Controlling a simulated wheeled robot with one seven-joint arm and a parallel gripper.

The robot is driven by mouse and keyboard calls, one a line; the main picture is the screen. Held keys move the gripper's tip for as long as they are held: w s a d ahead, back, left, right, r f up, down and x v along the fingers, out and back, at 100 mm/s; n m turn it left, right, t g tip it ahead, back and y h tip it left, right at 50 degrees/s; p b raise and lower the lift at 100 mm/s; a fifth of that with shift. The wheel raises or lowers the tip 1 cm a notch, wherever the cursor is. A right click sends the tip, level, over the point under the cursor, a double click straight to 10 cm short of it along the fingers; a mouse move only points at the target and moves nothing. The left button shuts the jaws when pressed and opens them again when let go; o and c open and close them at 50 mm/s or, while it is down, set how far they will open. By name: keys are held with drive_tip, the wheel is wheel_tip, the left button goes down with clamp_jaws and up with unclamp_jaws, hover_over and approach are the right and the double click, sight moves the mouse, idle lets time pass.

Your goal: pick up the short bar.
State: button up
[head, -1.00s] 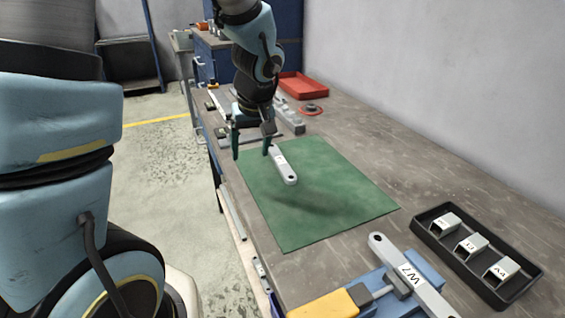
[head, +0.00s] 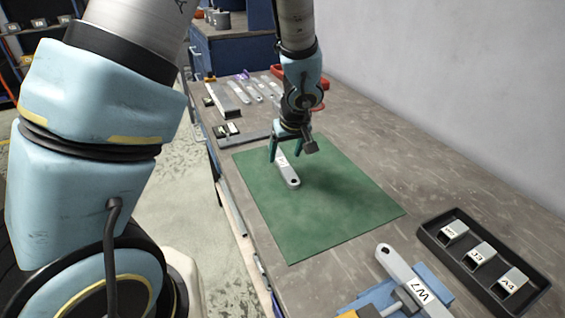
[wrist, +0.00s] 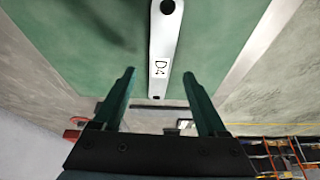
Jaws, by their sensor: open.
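A short pale grey bar (head: 289,177) with a dark hole at its near end lies on the green mat (head: 330,205). In the wrist view the bar (wrist: 165,40) carries a label that looks like "D4". My gripper (head: 288,157) is over the far part of the bar in the head view, its two fingers apart. In the wrist view my open gripper (wrist: 159,75) has one finger to each side of the bar's line, with clear gaps. Nothing is between the fingers in their grip. The gripper partly hides the bar's far end in the head view.
A longer bar marked "W7" (head: 405,270) sits in a blue fixture at the near edge. A black tray (head: 437,240) holds three labelled brackets at right. The mat's near half is clear.

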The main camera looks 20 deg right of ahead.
sight(283, 162)
drive_tip(key=shift+x, duration=1.7)
drive_tip(key=shift+r, duration=0.1)
drive_tip(key=shift+c, duration=0.3)
clamp_jaws()
